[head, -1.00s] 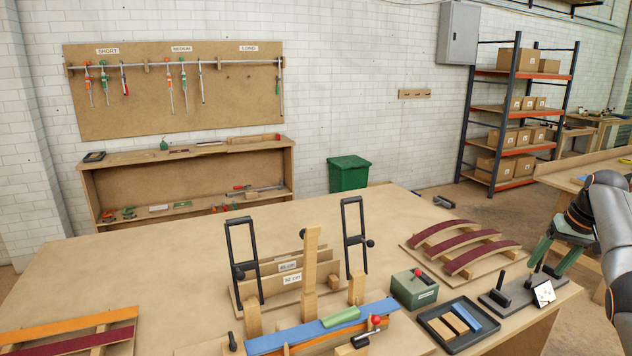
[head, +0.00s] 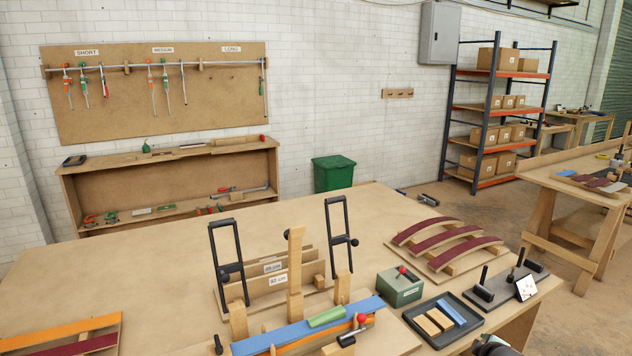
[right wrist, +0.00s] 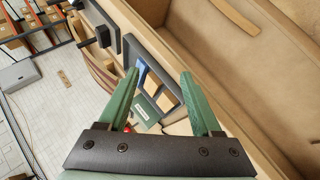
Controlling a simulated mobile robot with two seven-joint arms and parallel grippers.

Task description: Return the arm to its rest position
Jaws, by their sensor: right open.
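My right gripper (right wrist: 160,100) shows in the right wrist view with its two green fingers spread apart and nothing between them. Beyond the fingers lie the workbench edge, the dark tray (right wrist: 165,75) and part of the green box (right wrist: 145,110). In the head view only a small dark piece of my right arm shows at the bottom edge, and the gripper itself is out of that frame. My left gripper is in neither view.
The workbench (head: 130,270) holds a clamping form with a blue strip (head: 290,335), a green box (head: 400,287), a black tray (head: 472,327) and curved maroon laminations (head: 445,243). Open floor (head: 560,250) lies between the bench and the right-hand table (head: 540,190).

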